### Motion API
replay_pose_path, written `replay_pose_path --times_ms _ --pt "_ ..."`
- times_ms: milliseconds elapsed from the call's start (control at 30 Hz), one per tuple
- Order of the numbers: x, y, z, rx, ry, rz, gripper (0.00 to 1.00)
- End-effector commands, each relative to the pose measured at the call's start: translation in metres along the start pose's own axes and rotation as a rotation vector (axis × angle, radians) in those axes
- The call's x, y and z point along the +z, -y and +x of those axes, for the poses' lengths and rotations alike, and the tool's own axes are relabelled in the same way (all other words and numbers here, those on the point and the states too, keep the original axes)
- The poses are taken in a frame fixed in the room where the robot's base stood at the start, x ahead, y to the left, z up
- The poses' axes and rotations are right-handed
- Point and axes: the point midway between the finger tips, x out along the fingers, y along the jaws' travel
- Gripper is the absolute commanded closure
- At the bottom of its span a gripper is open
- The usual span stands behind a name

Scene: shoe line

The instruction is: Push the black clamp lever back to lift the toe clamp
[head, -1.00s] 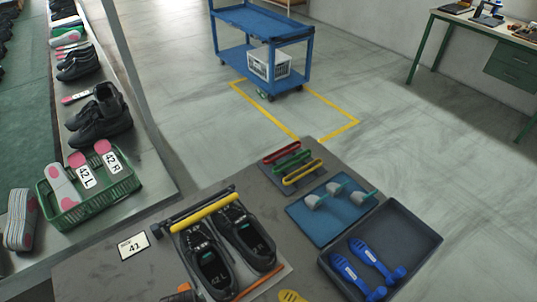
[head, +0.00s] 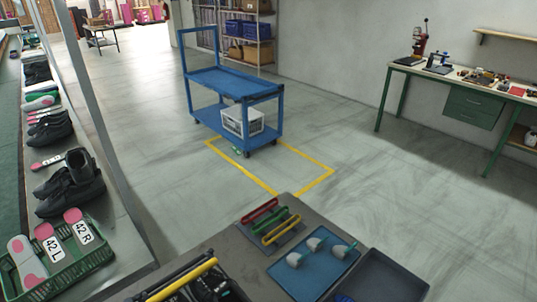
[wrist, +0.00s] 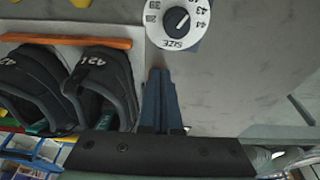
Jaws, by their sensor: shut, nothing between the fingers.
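In the wrist view my gripper (wrist: 160,75) shows as two dark blue fingers, side by side and closed, with nothing between them. They point toward the white size dial (wrist: 181,21). Two black shoes (wrist: 97,78) marked 42 lie to the left of the fingers, beside an orange bar (wrist: 70,41). In the head view a yellow bar (head: 182,280) and a black bar (head: 172,276) cross over the shoes at the bottom edge. I cannot tell whether this black bar is the clamp lever. My gripper is out of the head view.
On the grey table, red, green and yellow handled tools (head: 268,221) stand near a blue mat (head: 299,282) and a dark tray (head: 390,277). A green crate (head: 92,262) with insoles stands on the left. A blue cart (head: 234,82) is on the floor beyond.

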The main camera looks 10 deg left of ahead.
Motion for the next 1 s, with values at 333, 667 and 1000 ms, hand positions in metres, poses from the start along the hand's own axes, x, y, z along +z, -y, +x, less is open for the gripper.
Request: replay_pose_path --times_ms 333,667,1000 --pt "0.002 0.0 -0.012 0.0 0.002 0.001 1.0" --pt "-0.005 0.0 -0.038 0.0 0.003 0.0 1.0" --pt "-0.012 0.0 -0.065 0.0 0.003 0.0 1.0"
